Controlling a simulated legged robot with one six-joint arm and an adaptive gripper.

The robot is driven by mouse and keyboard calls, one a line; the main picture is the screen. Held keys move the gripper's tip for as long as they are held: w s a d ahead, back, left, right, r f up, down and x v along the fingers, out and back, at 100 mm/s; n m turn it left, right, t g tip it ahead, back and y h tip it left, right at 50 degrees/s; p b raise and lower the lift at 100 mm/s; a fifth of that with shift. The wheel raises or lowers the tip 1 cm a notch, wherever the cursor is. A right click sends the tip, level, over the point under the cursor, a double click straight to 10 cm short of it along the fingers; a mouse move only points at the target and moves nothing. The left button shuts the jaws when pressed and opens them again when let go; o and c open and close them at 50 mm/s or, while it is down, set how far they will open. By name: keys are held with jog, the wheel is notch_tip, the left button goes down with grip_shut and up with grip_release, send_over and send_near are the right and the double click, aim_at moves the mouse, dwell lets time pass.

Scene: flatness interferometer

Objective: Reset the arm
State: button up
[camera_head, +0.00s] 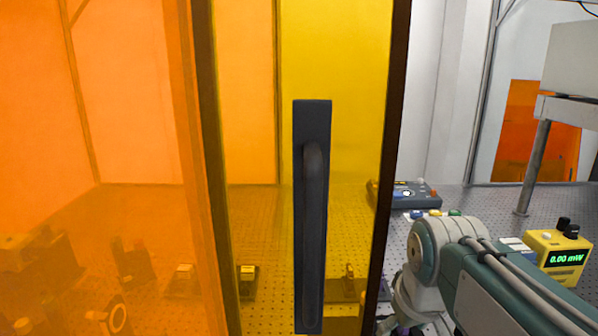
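My arm reaches in from the lower right corner, with a grey-white rounded joint and teal links with cables along them. It bends down beside the right edge of the yellow door panel, and its far end runs out of the bottom of the picture. My gripper's fingers cannot be made out. The arm is over the perforated optical table (475,201). Nothing held is visible.
A yellow see-through door (345,60) with a dark vertical handle (312,215) stands in front, with orange panels (130,90) to its left. Right of it are a dark control box (412,192) and a yellow power meter (558,257) reading 0.00 mW. Optics mounts stand behind the panels.

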jog(key=s+f+m+t, duration=0.1)
jog(key=s+f+m, duration=0.1)
jog(key=s+f, duration=0.3)
jog(key=s, duration=0.4)
jog(key=shift+f+m+t, duration=0.4)
jog(key=shift+c, duration=1.3)
jog(key=shift+a, duration=0.1)
